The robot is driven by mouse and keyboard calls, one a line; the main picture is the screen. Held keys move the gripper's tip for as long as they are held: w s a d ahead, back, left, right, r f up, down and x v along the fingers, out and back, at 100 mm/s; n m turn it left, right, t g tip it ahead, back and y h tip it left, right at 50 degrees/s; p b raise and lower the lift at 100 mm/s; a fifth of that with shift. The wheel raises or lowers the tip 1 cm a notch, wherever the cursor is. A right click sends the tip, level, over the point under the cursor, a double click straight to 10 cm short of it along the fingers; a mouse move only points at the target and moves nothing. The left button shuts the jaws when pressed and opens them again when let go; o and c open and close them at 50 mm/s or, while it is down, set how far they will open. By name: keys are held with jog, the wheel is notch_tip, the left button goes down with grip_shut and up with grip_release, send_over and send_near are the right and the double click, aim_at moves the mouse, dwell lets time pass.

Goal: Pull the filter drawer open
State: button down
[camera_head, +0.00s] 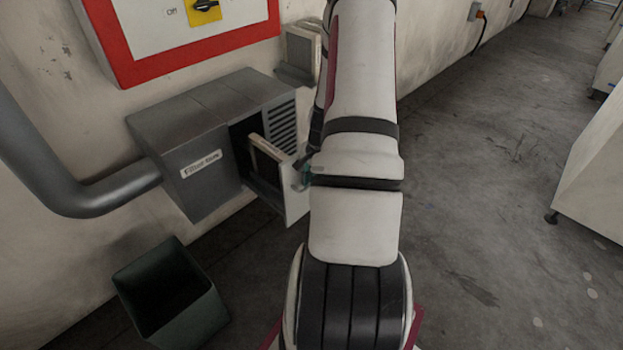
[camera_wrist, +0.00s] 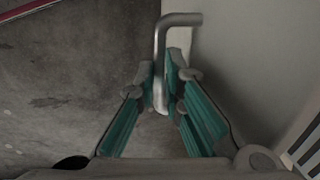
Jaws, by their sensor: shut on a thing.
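The filter drawer (camera_head: 296,207) stands partly out of the grey filter housing (camera_head: 205,135) on the wall. A framed filter (camera_head: 266,150) sits upright inside it, and a dark opening shows behind. In the wrist view, the drawer's bent metal handle (camera_wrist: 160,45) runs down between the teal-lined fingers of my gripper (camera_wrist: 160,78). My gripper is shut on the handle. My arm hides the rest.
A dark green open bin (camera_head: 172,293) stands on the floor below the housing. A grey pipe (camera_head: 85,190) enters the housing from the left. A second framed filter (camera_head: 300,50) rests on a wall holder. A red-framed switch panel (camera_head: 150,45) hangs above. The floor (camera_head: 480,190) right of my arm is clear.

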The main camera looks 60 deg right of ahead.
jog(key=c, duration=1.7)
grip_release()
jog(key=r, duration=0.4)
jog(key=s+r, duration=0.1)
jog(key=r, duration=0.2)
jog(key=s+r, duration=0.1)
jog(key=r, duration=0.3)
jog(key=shift+a+r, duration=0.25)
jog(key=shift+r, duration=0.1)
